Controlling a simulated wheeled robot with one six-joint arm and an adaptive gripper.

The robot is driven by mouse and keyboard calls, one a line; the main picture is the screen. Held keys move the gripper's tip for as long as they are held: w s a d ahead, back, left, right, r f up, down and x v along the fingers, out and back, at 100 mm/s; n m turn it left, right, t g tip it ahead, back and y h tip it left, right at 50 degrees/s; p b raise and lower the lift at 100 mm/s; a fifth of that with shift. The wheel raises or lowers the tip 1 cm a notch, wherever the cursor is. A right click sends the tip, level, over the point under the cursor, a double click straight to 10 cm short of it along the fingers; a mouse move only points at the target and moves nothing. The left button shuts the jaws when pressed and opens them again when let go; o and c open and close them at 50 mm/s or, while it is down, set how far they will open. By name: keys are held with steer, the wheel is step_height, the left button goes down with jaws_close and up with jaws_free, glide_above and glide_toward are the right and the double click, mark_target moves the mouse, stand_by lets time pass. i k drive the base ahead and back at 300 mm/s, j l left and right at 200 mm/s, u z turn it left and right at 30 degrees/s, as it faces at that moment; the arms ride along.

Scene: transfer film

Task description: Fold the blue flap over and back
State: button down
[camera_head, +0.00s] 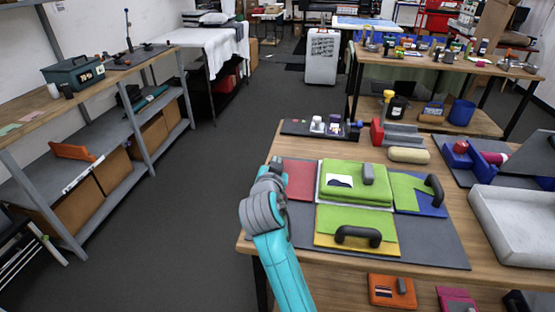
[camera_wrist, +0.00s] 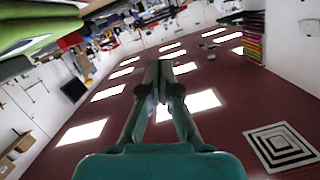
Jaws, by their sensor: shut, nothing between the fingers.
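The blue flap (camera_head: 434,205) lies at the right of the green pad, partly covered by a green piece (camera_head: 404,190), with a black handle (camera_head: 435,187) at its right. The stacked green pad (camera_head: 340,191) is in the middle, bearing a white-and-dark card (camera_head: 339,181) and a grey block (camera_head: 367,174). A yellow flap (camera_head: 385,249) with green on top and a black handle lies in front; a red flap (camera_head: 300,180) lies left. My gripper, seen in the wrist view (camera_wrist: 158,72), is shut and empty. In the head view my arm's end is at the mat's left edge, away from the blue flap.
A grey mat (camera_head: 440,254) lies under the flaps on the wooden table. A white tray (camera_head: 510,225) and a beige roll (camera_head: 409,155) are to the right and behind. A dark tray (camera_head: 296,128) with small items is at the back. Open floor lies left of the table.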

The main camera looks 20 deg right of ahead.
mark_target(429, 206)
steer(key=i+j, duration=0.15)
steer(key=j, duration=0.2)
steer(key=i+j, duration=0.15)
steer(key=j, duration=0.2)
steer(key=i+j, duration=0.15)
steer(key=j, duration=0.2)
